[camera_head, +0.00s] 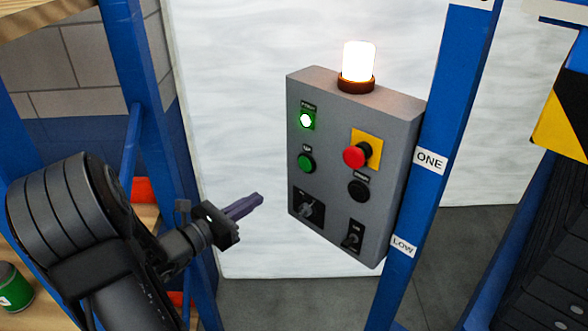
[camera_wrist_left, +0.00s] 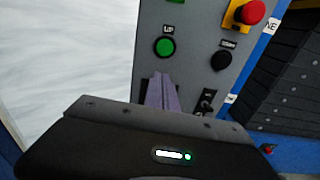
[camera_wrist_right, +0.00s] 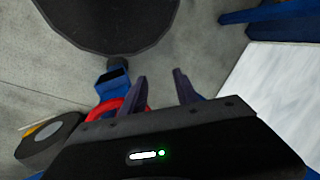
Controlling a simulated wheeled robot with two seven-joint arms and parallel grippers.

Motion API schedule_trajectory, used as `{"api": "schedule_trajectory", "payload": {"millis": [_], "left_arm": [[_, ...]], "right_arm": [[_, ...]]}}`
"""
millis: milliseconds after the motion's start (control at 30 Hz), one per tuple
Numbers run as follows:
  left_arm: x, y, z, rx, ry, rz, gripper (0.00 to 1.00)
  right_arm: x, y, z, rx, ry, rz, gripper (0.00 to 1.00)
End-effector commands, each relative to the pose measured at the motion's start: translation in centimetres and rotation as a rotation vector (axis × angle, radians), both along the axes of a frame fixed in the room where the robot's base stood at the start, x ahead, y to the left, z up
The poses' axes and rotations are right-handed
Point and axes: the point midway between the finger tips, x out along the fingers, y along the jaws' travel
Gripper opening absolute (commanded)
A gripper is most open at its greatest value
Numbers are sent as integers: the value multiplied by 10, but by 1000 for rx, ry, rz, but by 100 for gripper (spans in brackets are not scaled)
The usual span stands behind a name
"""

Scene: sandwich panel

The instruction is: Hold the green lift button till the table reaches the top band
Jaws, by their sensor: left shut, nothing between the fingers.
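The green UP button (camera_head: 306,162) is on the left of a grey control box, below a lit green lamp (camera_head: 306,120). It also shows in the left wrist view (camera_wrist_left: 165,47), just beyond my fingertips. My left gripper (camera_head: 257,199) is shut and empty, left of the box and lower than the button, apart from it. Its fingers show in the left wrist view (camera_wrist_left: 162,90). My right gripper (camera_wrist_right: 160,84) is open and empty, seen only in the right wrist view. A dark structure with a yellow-and-black edge (camera_head: 562,118) stands at right; I cannot tell whether it is the table.
The box also has a red mushroom button (camera_head: 355,156) on a yellow plate, a black button (camera_head: 358,190) and two selector switches. A lit beacon (camera_head: 357,65) tops it. The blue post (camera_head: 418,195) carries ONE and LOW labels; a higher label is cut off.

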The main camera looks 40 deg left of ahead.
Motion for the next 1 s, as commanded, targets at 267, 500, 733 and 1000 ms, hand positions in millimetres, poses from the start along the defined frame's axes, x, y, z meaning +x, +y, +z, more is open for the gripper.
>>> {"api": "schedule_trajectory", "payload": {"millis": [267, 500, 733, 1000], "left_arm": [[0, -3, 13, -37, -49, -10, 0], [2, -4, 12, -36, -48, -12, 0], [19, -7, 12, -37, -46, -14, 0], [67, -14, 13, -35, -47, -17, 0]], "right_arm": [[0, 0, 0, 0, 0, -1, 36], [0, 0, 0, 0, 0, 0, 36], [0, 0, 0, 1, 0, 0, 36], [0, 0, 0, 1, 0, 0, 36]]}}
